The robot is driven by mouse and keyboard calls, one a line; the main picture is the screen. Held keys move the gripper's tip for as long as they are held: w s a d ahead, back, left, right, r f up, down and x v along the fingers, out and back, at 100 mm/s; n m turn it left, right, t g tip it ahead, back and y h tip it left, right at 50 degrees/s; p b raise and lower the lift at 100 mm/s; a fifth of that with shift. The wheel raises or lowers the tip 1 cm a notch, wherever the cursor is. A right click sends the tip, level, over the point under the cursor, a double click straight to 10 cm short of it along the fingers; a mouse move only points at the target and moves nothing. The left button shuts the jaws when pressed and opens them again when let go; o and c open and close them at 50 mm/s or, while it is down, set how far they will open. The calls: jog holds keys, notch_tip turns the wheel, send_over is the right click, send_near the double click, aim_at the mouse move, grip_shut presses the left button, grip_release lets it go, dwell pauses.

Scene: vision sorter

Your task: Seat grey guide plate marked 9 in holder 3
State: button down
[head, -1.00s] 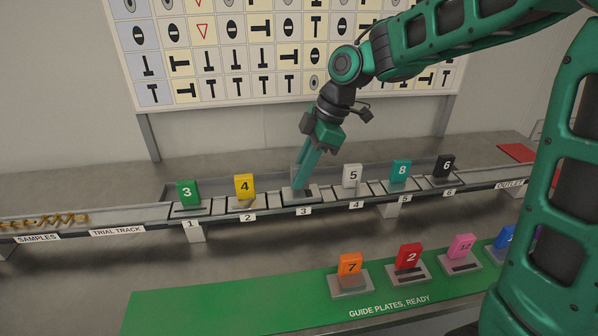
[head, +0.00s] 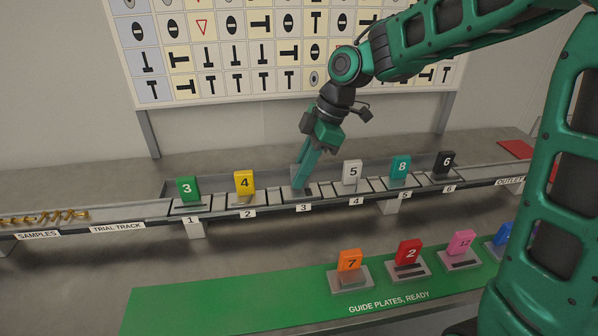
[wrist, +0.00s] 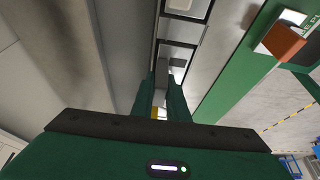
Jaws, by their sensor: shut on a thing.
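My gripper (head: 300,184) points down at holder 3 (head: 303,198) on the track, between the yellow plate 4 and the white plate 5. It is shut on the grey guide plate, a grey piece (wrist: 161,76) between the fingers in the wrist view. In the head view the fingers largely hide the plate, and its number cannot be read. The plate is at the holder, but I cannot tell whether its foot is fully down in the slot.
Green plate 3 (head: 187,189) and yellow plate 4 (head: 244,183) stand left of my gripper. White plate 5 (head: 352,172), teal plate 8 (head: 400,167) and black plate 6 (head: 444,162) stand right. Orange plate 7 (head: 349,261) and others stand on the green mat (head: 200,305) in front.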

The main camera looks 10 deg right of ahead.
jog(key=shift+f, duration=0.1)
jog(key=c, duration=1.2)
grip_release()
jog(key=shift+r, duration=4)
